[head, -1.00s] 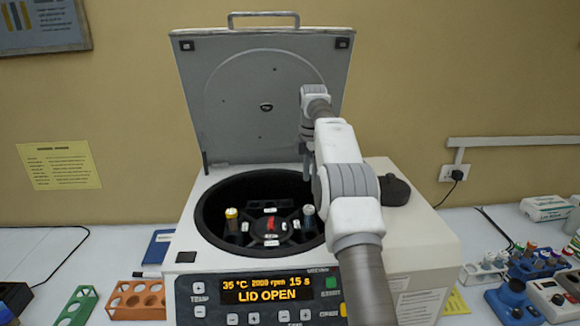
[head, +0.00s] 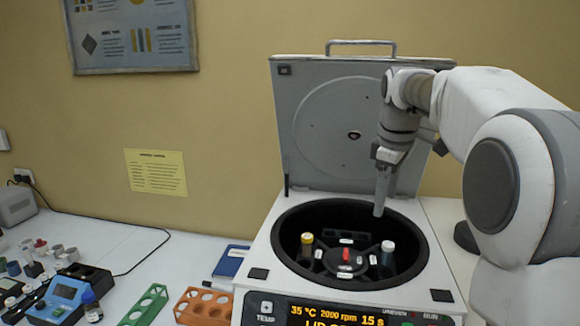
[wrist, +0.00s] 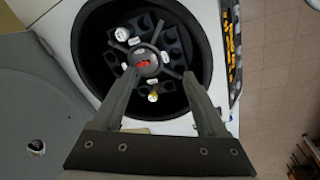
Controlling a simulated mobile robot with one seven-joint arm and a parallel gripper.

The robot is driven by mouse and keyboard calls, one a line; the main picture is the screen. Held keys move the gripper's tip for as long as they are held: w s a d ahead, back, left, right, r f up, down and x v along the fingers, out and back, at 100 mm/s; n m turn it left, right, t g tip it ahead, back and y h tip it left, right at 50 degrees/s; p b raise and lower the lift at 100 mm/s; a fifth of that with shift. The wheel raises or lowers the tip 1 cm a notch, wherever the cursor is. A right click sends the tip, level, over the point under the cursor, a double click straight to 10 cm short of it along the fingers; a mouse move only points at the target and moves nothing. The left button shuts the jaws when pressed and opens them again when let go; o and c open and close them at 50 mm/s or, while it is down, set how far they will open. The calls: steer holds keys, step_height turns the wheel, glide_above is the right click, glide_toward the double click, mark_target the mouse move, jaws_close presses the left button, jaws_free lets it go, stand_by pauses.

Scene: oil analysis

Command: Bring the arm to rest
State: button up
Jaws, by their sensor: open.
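My gripper (wrist: 160,82) is open and empty in the wrist view, its two fingers spread over the centrifuge bowl. In the head view my gripper (head: 380,195) hangs down in front of the raised lid, above the far right part of the bowl. The centrifuge (head: 262,250) has its lid (head: 325,115) open, and its display reads 35 °C, 2000 rpm, 15 s. In its rotor (head: 345,262) stand a yellow-capped tube (head: 307,243) on the left and a white-capped tube (head: 388,252) on the right. The fingertips look apart from both tubes.
A green rack (head: 147,303) and an orange rack (head: 203,305) stand left of the centrifuge, with a blue item (head: 231,262) behind. A blue device (head: 62,297) and several small vials fill the far left.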

steer(key=s+a+f+m+t+b, duration=0.1)
steer(key=s+a+m, duration=0.15)
steer(key=s, duration=0.55)
steer(key=s+a+f+m+t+b, duration=0.1)
steer(key=s+a+f+m, duration=0.15)
steer(key=s, duration=0.65)
steer(key=s+f+m+t+b, duration=0.1)
steer(key=s+f+m+b, duration=0.1)
steer(key=s+f+m, duration=0.3)
steer(key=s+f, duration=0.3)
steer(key=s, duration=0.4)
steer(key=shift+a+f+m, duration=0.3)
steer(key=shift+a+f, duration=0.1)
